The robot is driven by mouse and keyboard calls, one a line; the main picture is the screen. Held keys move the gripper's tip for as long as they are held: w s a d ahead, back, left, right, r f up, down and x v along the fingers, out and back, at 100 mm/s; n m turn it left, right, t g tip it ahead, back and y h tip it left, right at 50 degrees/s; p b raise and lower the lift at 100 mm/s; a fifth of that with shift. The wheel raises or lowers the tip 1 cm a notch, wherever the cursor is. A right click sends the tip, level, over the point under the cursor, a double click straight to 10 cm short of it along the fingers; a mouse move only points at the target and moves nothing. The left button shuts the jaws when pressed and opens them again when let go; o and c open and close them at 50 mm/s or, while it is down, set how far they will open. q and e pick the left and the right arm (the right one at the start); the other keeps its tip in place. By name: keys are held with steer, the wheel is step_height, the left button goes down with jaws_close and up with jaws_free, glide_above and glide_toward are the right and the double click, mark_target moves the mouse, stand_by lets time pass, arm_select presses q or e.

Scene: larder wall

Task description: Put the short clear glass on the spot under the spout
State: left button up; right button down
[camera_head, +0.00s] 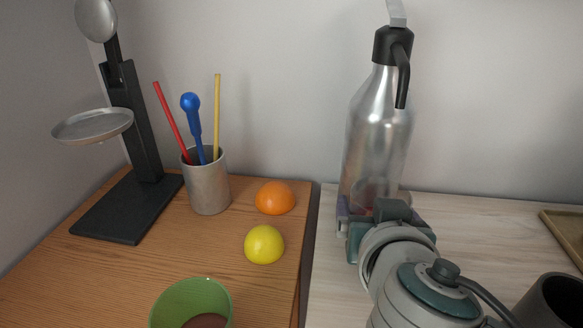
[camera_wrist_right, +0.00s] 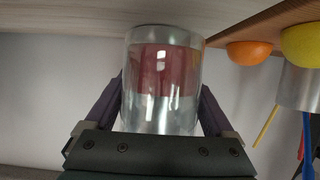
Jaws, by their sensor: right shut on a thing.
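The short clear glass (camera_wrist_right: 163,85) is between the two purple fingers of my right gripper (camera_wrist_right: 162,115) in the right wrist view, which is upside down. The gripper is shut on it. A reddish patch shows through its wall. In the head view the glass (camera_head: 372,190) is faint in front of the dispenser bottle (camera_head: 375,130), and my right gripper (camera_head: 375,212) partly hides it. The bottle is silver with a black cap and a black spout (camera_head: 402,88) pointing down. The spot under the spout is not distinguishable. Whether the glass touches the counter I cannot tell. My left gripper is out of view.
On the wooden top at left stand a black stand with a round tray (camera_head: 93,125), a grey cup of sticks (camera_head: 208,185), an orange half-round (camera_head: 275,197), a yellow one (camera_head: 264,244) and a green bowl (camera_head: 191,303). A dark cup (camera_head: 553,302) stands at lower right. The pale counter (camera_head: 480,235) has free room.

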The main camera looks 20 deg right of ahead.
steer(key=shift+f, duration=0.95)
steer(key=shift+w+d+f, duration=0.1)
steer(key=shift+w+f, duration=0.1)
steer(key=shift+f, duration=0.05)
